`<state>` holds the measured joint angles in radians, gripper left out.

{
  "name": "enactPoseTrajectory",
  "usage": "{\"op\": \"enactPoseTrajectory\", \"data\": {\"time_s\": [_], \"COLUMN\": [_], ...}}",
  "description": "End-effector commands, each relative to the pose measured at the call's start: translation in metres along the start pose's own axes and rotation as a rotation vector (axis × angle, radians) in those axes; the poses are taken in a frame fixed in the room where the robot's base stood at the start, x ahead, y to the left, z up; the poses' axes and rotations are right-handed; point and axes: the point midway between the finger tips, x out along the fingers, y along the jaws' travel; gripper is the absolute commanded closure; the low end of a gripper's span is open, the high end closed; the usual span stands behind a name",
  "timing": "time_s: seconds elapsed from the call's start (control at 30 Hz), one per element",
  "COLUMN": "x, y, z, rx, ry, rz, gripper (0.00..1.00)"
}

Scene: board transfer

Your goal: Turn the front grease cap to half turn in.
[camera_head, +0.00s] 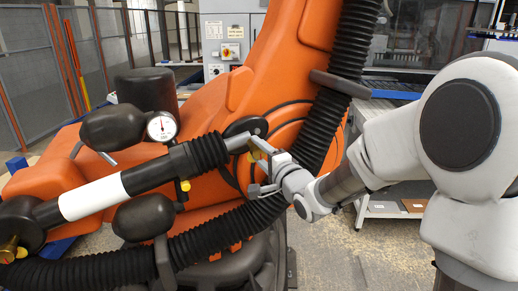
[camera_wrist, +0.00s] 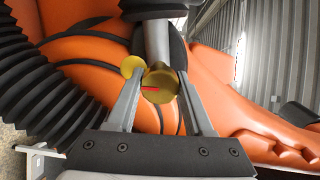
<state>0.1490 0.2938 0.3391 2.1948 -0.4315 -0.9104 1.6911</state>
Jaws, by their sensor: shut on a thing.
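A round brass grease cap (camera_wrist: 163,92) with a red line on its face sits at the end of a grey cylinder in the wrist view. The red line runs from near the middle to the left edge of the face. My gripper (camera_wrist: 161,84) has one finger on each side of this cap and is shut on it. A yellow round knob (camera_wrist: 132,66) is close beside the left finger. In the head view my gripper (camera_head: 258,168) is at the right end of the balancer cylinder, and its fingers partly hide the cap.
The large orange robot arm (camera_head: 290,60) stands close behind my gripper. A black ribbed hose (camera_head: 345,75) runs down beside it. A pressure gauge (camera_head: 161,127), another brass cap (camera_head: 184,186) and a brass fitting (camera_head: 9,248) are to the left. Open floor (camera_head: 350,255) shows below my arm.

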Motion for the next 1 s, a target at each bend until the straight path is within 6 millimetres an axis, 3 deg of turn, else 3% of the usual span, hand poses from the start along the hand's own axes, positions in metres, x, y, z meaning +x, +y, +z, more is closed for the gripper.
{"op": "enactPoseTrajectory", "data": {"time_s": [0.63, 0.67, 0.8, 1.0], "x": [0.0002, 0.0002, 0.0002, 0.0001], "y": [-0.0007, -0.0007, -0.0005, -0.0003], "z": [-0.0004, -0.0004, -0.0003, -0.0002], "rx": [0.052, 0.052, 0.052, 0.051], "ry": [0.001, 0.001, 0.0, 0.0], "rz": [-0.006, -0.006, -0.006, -0.005], "gripper": [1.0, 0.45, 0.2, 0.19]}}
